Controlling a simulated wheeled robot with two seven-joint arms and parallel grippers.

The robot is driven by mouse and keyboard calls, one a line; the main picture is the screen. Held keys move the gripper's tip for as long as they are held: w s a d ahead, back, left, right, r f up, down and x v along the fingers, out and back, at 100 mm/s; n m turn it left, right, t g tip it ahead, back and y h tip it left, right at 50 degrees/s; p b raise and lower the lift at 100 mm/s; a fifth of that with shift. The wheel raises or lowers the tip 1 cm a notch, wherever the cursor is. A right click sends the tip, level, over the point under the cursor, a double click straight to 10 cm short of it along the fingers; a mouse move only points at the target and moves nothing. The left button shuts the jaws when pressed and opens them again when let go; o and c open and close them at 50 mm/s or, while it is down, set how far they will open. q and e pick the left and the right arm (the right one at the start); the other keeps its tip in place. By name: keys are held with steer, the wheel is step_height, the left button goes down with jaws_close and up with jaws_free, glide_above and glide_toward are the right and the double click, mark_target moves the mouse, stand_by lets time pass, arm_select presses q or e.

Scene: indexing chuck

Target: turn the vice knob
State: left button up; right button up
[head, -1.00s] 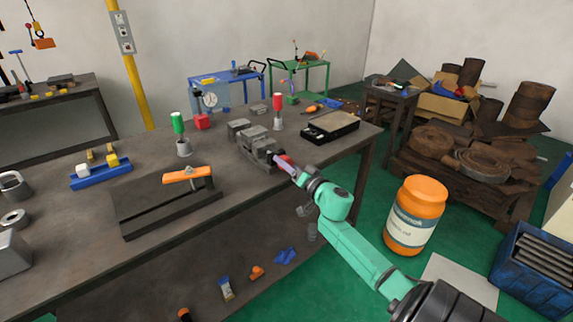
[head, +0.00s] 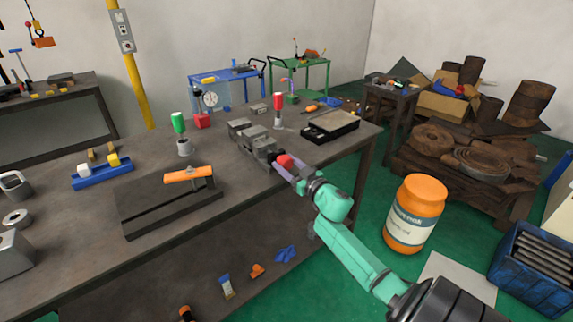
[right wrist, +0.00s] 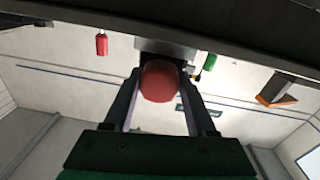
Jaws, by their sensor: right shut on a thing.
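The grey vice (head: 257,142) stands on the workbench near its right edge. Its red knob (head: 285,160) is at the end facing my right arm. My right gripper (head: 284,165) is at the knob, with a purple-grey finger showing along its near left side. In the right wrist view the round red knob (right wrist: 160,82) sits between the two fingers of my right gripper (right wrist: 160,90), and the gripper is shut on it. Part of the vice body (right wrist: 165,47) shows behind the knob. No marks on the knob show its angle. My left gripper is not in view.
A red-handled tool (head: 278,108) and a black open case (head: 330,125) stand close to the vice. A green-handled tool (head: 180,127) is to its left. An orange-handled piece (head: 188,174) lies on a dark plate. The workbench (head: 230,205) has bare room in front.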

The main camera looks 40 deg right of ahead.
steer(key=n, duration=0.4)
steer(key=shift+f+n+b, duration=0.1)
steer(key=shift+n+b, duration=0.25)
steer(key=shift+n, duration=0.05)
steer(key=n+b, duration=0.1)
steer(key=n, duration=0.3)
steer(key=shift+y, duration=0.3)
steer(key=n+b, duration=0.1)
steer(key=n, duration=0.3)
steer(key=shift+f+n+b, duration=0.1)
steer(key=shift+n+b, duration=0.2)
steer(key=n+b, duration=0.1)
steer(key=n, duration=0.3)
steer(key=shift+n+y+b, duration=0.4)
steer(key=n+b, duration=0.2)
steer(key=n, duration=0.2)
steer(key=shift+f+n, duration=0.1)
steer(key=shift+n, duration=0.3)
steer(key=n+b, duration=0.2)
steer(key=n, duration=0.2)
steer(key=n+b, duration=0.1)
steer(key=n, duration=0.4)
steer(key=shift+g+b, duration=0.3)
steer(key=shift+b, duration=0.05)
steer(key=shift+n+b, duration=0.75)
steer(key=shift+n, duration=1.45)
